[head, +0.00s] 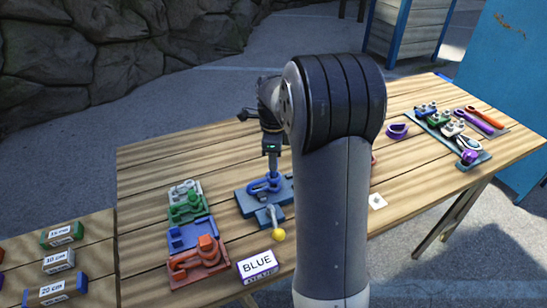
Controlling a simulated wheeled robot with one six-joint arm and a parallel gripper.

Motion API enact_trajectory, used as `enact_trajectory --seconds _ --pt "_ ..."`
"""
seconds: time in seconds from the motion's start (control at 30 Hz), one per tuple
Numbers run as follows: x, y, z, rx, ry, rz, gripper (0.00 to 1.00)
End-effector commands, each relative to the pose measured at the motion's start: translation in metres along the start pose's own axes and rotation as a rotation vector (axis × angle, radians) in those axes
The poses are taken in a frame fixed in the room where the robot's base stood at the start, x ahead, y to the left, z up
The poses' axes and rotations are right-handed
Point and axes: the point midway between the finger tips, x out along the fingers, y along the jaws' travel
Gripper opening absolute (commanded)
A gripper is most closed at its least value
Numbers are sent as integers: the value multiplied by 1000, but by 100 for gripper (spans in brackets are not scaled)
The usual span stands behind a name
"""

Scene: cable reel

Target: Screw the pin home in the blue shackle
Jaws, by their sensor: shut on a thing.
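The blue shackle (259,187) sits on a blue fixture (249,205) near the middle of the wooden table. My gripper (272,173) points straight down over the shackle, its jaws shut on the upright pin. The pin itself is mostly hidden by the jaws, and how deep it sits in the shackle is too small to tell. A lever with a yellow ball end (278,235) is at the front of the fixture. My arm covers the fixture's right side.
A label reading BLUE (257,264) stands at the table's front. Left of the fixture, coloured trays hold a green shackle (188,211) and a red shackle (197,257). A purple shackle (398,131) lies at right, near a rack (473,161) with several shackles and tools.

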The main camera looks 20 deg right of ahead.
Motion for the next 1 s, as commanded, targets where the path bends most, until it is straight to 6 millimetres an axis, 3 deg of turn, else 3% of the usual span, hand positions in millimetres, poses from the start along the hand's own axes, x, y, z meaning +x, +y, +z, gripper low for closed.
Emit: enact_trajectory --seconds 1.0 --pt "11 0 0 0 0 0 0"
